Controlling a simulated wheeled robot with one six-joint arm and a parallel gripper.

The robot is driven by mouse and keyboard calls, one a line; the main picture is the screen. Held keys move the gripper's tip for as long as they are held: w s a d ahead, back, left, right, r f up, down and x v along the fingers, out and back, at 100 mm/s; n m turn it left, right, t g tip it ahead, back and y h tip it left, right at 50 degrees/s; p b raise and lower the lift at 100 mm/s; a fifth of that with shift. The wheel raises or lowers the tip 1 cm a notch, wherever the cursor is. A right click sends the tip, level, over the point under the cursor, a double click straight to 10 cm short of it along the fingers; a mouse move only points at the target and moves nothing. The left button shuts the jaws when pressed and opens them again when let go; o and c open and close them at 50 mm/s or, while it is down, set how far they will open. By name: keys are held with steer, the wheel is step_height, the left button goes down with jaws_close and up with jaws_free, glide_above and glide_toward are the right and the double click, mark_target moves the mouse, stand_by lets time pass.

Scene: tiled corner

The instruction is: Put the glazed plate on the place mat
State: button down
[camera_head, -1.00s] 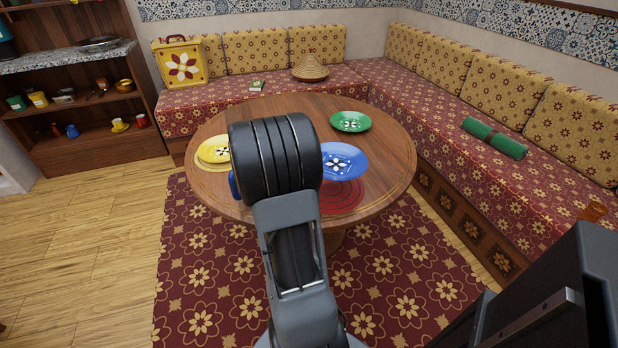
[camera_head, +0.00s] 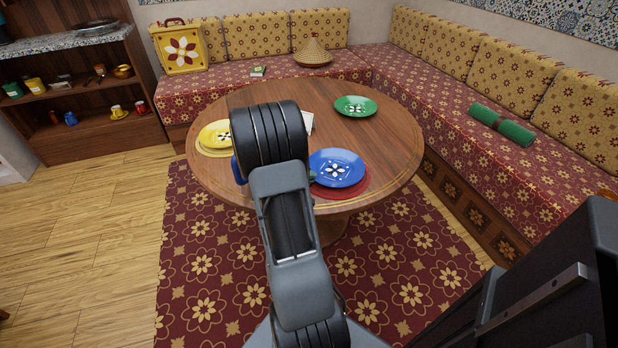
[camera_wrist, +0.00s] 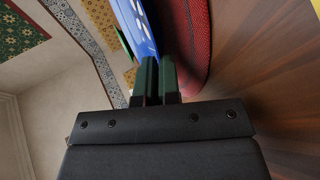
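The blue glazed plate (camera_head: 337,167) with a white flower pattern is over the red round place mat (camera_head: 352,190) on the wooden table. The mat shows as a red rim along the plate's near and right edges. In the wrist view, the plate (camera_wrist: 134,22) stands edge-on at my gripper (camera_wrist: 157,65), whose two dark green fingers are close together on its rim. The mat (camera_wrist: 196,45) is beside the fingers there, with a narrow gap between it and the plate. My arm hides most of the gripper in the head view.
A yellow plate (camera_head: 216,134) on a mat is at the table's left, and a green plate (camera_head: 356,106) is at the back right. A small white item (camera_head: 308,122) is partly behind my arm. Benches (camera_head: 440,110) border the table behind and right.

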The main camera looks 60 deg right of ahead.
stand_by(0.3)
steer(key=c, duration=1.6)
jaws_free()
